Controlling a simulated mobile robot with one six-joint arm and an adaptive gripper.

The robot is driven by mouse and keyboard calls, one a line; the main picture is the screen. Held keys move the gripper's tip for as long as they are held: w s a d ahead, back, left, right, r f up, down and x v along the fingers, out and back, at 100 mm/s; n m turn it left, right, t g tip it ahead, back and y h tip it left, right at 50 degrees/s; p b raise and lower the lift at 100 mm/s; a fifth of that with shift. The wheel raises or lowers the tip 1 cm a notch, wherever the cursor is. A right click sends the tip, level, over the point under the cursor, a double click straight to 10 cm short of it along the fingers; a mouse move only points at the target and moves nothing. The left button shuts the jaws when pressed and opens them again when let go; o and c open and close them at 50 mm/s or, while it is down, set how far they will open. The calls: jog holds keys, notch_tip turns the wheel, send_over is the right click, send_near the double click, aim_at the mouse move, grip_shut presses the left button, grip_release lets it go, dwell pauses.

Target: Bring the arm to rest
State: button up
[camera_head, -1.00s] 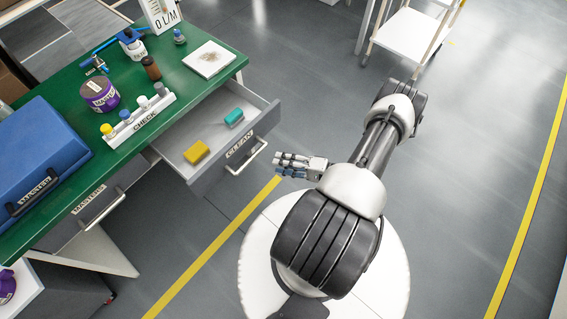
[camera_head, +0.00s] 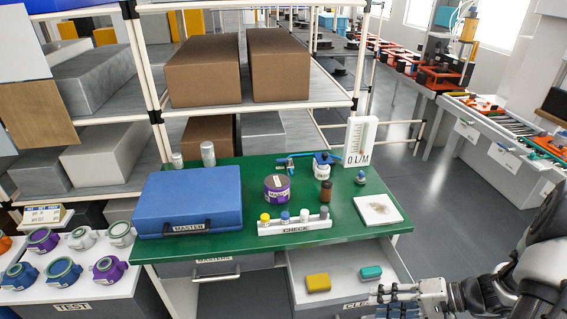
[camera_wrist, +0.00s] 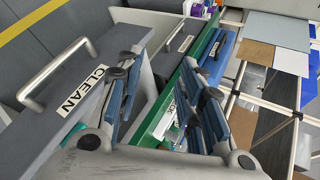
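My gripper (camera_head: 388,297) shows at the bottom right of the head view, beside the front right of the open CLEAN drawer (camera_head: 340,277). In the wrist view my gripper (camera_wrist: 160,95) has its two fingers apart, with nothing held between them. The drawer's dark front, labelled CLEAN, and its bar handle (camera_wrist: 56,73) fill the left of the wrist view. The head view shows a yellow block (camera_head: 318,283) and a teal block (camera_head: 371,272) lying in the drawer. My arm enters from the lower right edge, and part of it is cut off.
The green bench (camera_head: 345,222) carries a blue MASTER case (camera_head: 188,200), a purple-banded pot (camera_head: 277,188), a CHECK rack (camera_head: 295,229) and a white plate (camera_head: 378,210). A TEST stand (camera_head: 110,295) is at left. Shelving stands behind. Floor is clear to the right.

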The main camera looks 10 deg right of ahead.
jog(key=s+a+r+n+g+h, duration=0.3)
jog(key=a+r+n+g+h, duration=0.15)
jog(key=a+r, duration=0.75)
jog(key=s+a+r+n+t+h, duration=0.2)
jog(key=s+r+h, duration=0.4)
jog(key=s+r, duration=0.3)
notch_tip(320, 180, up, 3)
jog(key=a+t, duration=0.1)
jog(key=t, duration=0.1)
jog(key=shift+s+a+r+t, duration=0.2)
jog(key=shift+s+t, duration=0.05)
jog(key=shift+t, duration=0.1)
